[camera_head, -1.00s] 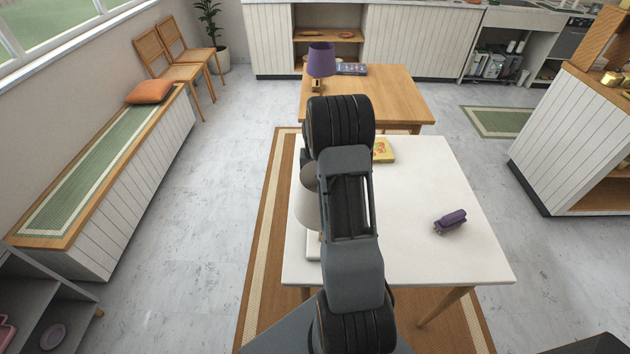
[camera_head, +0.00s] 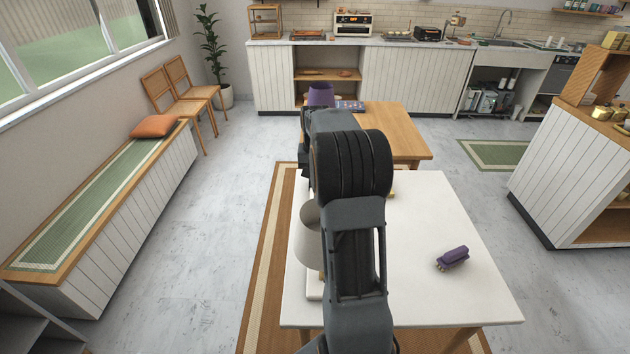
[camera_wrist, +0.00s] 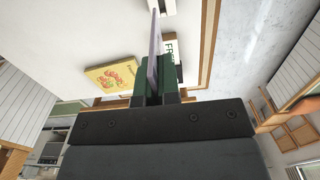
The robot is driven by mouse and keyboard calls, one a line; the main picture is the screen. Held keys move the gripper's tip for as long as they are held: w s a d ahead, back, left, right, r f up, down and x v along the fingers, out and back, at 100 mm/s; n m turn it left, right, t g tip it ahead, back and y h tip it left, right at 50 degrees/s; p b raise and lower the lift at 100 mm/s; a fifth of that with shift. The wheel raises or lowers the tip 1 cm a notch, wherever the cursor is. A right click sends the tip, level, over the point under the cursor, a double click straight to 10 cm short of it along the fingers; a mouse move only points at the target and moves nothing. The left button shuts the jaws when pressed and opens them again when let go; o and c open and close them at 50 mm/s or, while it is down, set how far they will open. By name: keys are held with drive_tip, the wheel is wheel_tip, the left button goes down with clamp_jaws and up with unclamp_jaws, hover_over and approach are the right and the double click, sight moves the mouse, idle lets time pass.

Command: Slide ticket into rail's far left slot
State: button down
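In the wrist view my gripper (camera_wrist: 157,80) is shut on a thin, pale grey-lilac card, seen nearly edge-on, which I take for the ticket (camera_wrist: 154,48). It stands out past the dark green fingers. Its face and any print are hidden by the angle. In the head view my arm's bulk hides the gripper and the ticket. I cannot pick out the rail or its slots in either view.
A yellow box (camera_wrist: 113,75) and a white card with dark lettering (camera_wrist: 169,47) lie near my fingers in the wrist view. The white table (camera_head: 440,215) holds a beige-shaded lamp (camera_head: 308,240) and a purple object (camera_head: 452,258). A wooden table (camera_head: 400,130) stands behind.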

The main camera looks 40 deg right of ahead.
drive_tip(key=shift+r+p, duration=1.65)
drive_tip(key=shift+r, duration=0.55)
